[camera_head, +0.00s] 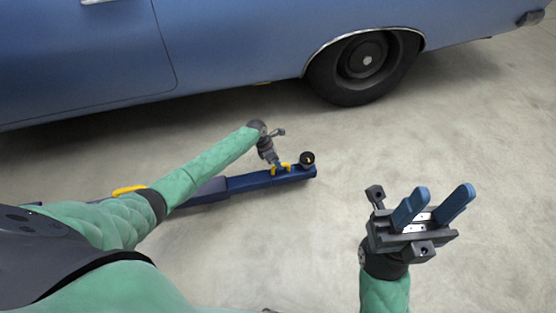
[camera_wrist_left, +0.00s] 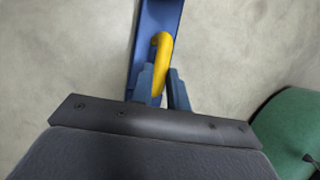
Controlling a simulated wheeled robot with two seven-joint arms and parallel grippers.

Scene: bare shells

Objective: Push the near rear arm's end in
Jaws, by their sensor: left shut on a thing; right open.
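The near rear arm (camera_head: 248,182) is a long blue beam lying low over the floor beside the car. Its end section reaches out to the right from a darker sleeve (camera_head: 205,193) and carries a round black pad (camera_head: 307,158) at its tip. A yellow handle (camera_head: 287,166) stands on the end section just left of the pad. My left gripper (camera_head: 277,166) is shut on this handle; the left wrist view shows the yellow bar (camera_wrist_left: 161,62) between the blue fingers. My right gripper (camera_head: 443,193) is open and empty, held over bare floor at the right.
A blue car (camera_head: 230,45) stands behind the arm, with its rear wheel (camera_head: 365,65) beyond the pad. Another yellow piece (camera_head: 129,190) shows further left, by my left arm. The concrete floor (camera_head: 490,130) around the arm's tip and to the right is clear.

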